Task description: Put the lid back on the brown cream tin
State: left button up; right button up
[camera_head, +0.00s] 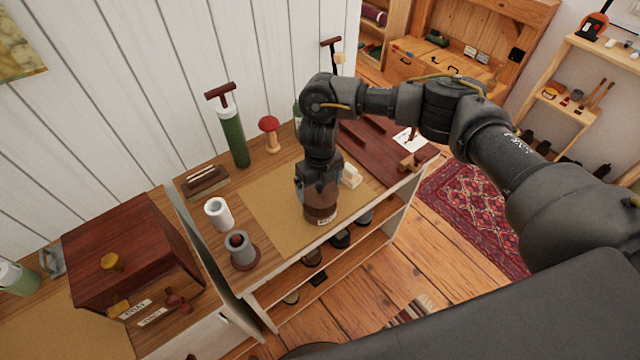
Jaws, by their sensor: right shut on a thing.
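The brown cream tin (321,213) stands upright on the tan mat on the wooden bench top, with a pale label low on its side. My right gripper (319,190) points down directly over the tin's top, its fingers at the upper part of the tin. It is shut on what appears to be the brown lid, which the fingers mostly hide. I cannot tell whether the lid touches the tin's rim. My left gripper is not in view.
A small cream block (351,175) is close right of the tin. A white cup (218,214) and a grey cup (240,249) stand left. The tan mat (268,203) has bare room left of the tin.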

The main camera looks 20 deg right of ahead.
aim_at(320, 196)
jog(key=shift+f+b, duration=1.9)
jog(key=shift+f, duration=0.65)
jog(key=shift+f+b, duration=0.15)
jog(key=shift+b, duration=0.2)
dwell(0.4)
jog(key=o, duration=0.6)
jog(key=shift+o, duration=0.2)
jog(key=shift+r+p, duration=3.05)
jog(key=shift+r, duration=0.5)
